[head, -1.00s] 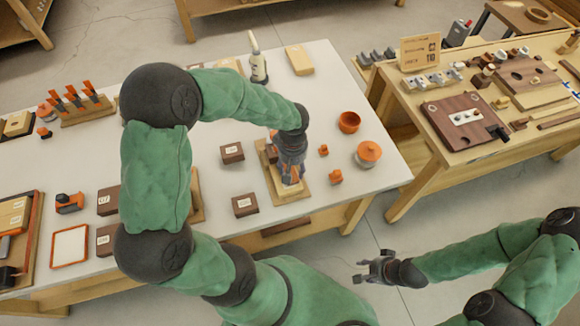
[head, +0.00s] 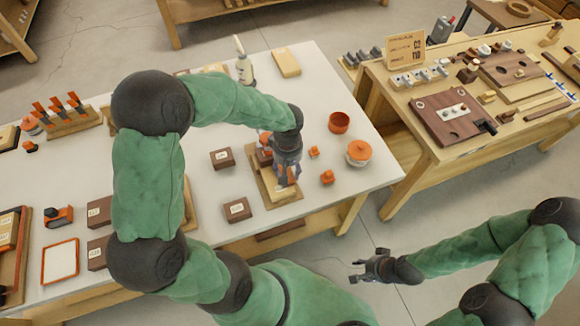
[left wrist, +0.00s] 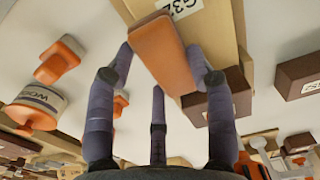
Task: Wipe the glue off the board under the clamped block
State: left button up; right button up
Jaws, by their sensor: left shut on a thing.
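My left gripper (head: 287,172) reaches down over a pale wooden board (head: 284,199) near the front edge of the white table. In the left wrist view its fingers (left wrist: 162,75) are shut on an orange, flat-sided piece (left wrist: 157,48), held against or just over the board (left wrist: 222,18), which has a "G32" label. A dark brown block (left wrist: 226,92) is beside the fingers on the board. In the head view, brown and orange parts (head: 264,155) stand at the board's far end, partly hidden by the gripper. I cannot make out any glue. My right gripper (head: 356,270) is open and empty, off the table.
Brown labelled blocks (head: 222,159) (head: 237,209) lie left of the board. Small orange pieces (head: 327,177), an orange bowl (head: 339,122) and a lidded pot (head: 359,153) stand right of it. A white bottle (head: 243,68) is at the back. A second bench (head: 440,150) is at right.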

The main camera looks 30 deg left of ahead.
pick_arm(q)
jog(key=shift+s+a, duration=0.5)
jog(key=shift+s, duration=0.15)
jog(key=shift+s+a, duration=0.75)
jog(key=shift+s, duration=0.05)
jog(key=shift+w+d, duration=0.1)
jog(key=shift+w+d, duration=0.6)
jog(key=shift+w, duration=0.15)
jog(key=shift+w+d+b, duration=0.4)
jog(key=shift+w+d, duration=0.4)
jog(key=shift+w, duration=0.15)
jog(key=shift+s+a, duration=0.1)
